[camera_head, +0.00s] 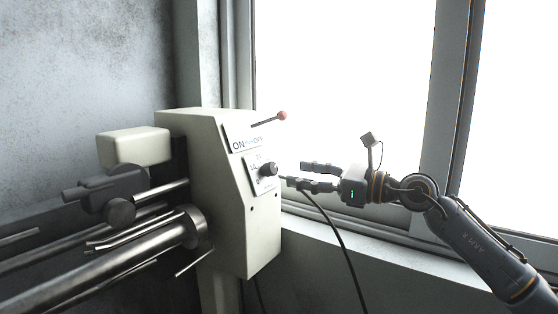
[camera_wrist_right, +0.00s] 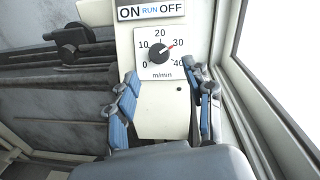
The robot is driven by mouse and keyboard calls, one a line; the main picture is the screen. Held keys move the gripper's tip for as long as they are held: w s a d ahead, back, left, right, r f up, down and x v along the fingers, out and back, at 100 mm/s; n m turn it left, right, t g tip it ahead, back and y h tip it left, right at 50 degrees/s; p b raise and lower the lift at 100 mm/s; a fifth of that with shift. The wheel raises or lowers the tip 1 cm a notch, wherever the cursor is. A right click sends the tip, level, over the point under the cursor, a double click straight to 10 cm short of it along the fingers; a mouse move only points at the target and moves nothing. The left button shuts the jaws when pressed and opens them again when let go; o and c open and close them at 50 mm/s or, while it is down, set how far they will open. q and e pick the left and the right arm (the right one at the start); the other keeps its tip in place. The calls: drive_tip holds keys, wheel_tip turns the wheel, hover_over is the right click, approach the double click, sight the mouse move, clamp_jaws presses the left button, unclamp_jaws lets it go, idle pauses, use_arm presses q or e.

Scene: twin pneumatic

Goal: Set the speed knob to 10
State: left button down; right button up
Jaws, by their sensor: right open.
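The speed knob (camera_head: 268,169) is a dark round knob on a white dial plate on the side of the cream machine housing (camera_head: 222,190). My left gripper is not in view.
Above the dial are an ON/RUN/OFF plate (camera_wrist_right: 150,11) and a lever with a red ball (camera_head: 283,115). A black cable (camera_head: 340,240) hangs below my right gripper. Metal bars (camera_head: 120,262) extend left from the machine. A bright window (camera_head: 345,80) with a sill stands behind.

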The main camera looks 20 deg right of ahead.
sight(276, 170)
drive_tip(key=p+x, duration=0.2)
drive_tip(key=x, duration=0.3)
drive_tip(key=shift+w+a+r, duration=0.1)
drive_tip(key=shift+w+a, duration=0.1)
drive_tip(key=shift+a, duration=0.05)
drive_tip(key=shift+w+a, duration=0.25)
drive_tip(key=shift+c, duration=0.2)
clamp_jaws()
